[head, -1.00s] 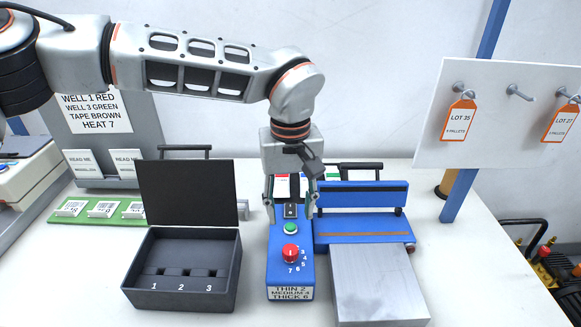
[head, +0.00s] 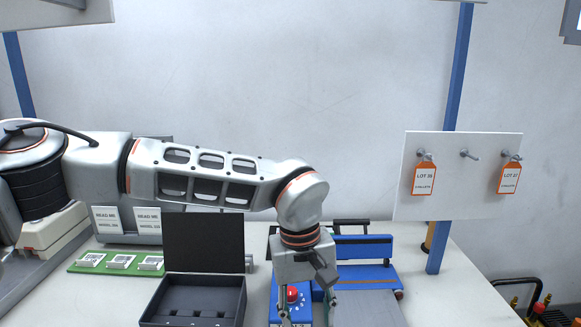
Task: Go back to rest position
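My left arm reaches in from the left, and its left gripper (head: 308,312) points down over the blue control box (head: 277,290). Its two fingers are spread apart, with nothing seen held between them. The fingertips are near the lower picture edge. The box's red knob (head: 292,293) shows between the fingers, and the gripper hides much of the box. I cannot tell whether the fingers touch it. My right gripper is not in view.
An open black case (head: 204,255) stands left of the box. A blue fixture with a metal plate (head: 365,309) stands right of it. Behind are a green label strip (head: 78,268) and a pegboard with orange tags (head: 425,178). The space above the table is mostly clear.

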